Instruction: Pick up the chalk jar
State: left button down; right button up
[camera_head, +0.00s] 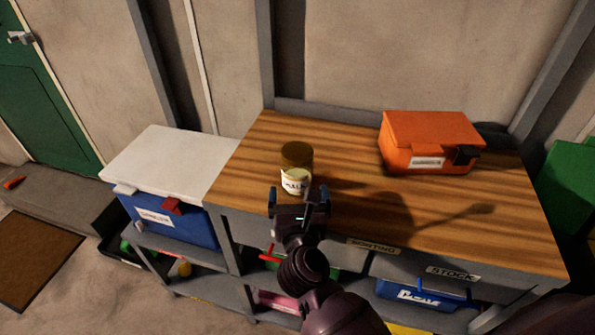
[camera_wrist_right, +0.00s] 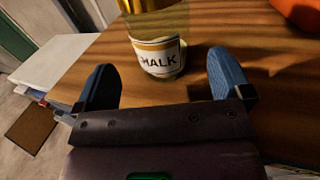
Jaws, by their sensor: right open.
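The chalk jar (camera_head: 296,181) stands upright on the wooden bench top, near its front left part. It has a brown-gold lid and a pale label; in the right wrist view the jar (camera_wrist_right: 158,52) reads "CHALK". My right gripper (camera_head: 299,196) is at the near side of the jar. In the right wrist view the blue fingers of this gripper (camera_wrist_right: 164,80) are spread wide and empty. The jar is just ahead of them, between their lines, and its top is cut off by the frame edge. My left gripper is not in view.
An orange case (camera_head: 425,134) sits on the bench (camera_head: 400,225) at the back right. A blue cooler with a white lid (camera_head: 165,160) stands left of the bench. Shelves below hold a blue bin (camera_head: 420,295). The bench around the jar is clear.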

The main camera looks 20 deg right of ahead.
aim_at(298, 181)
jog(key=shift+x, duration=3.5)
jog(key=shift+c, duration=0.2)
jog(key=c, duration=1.1)
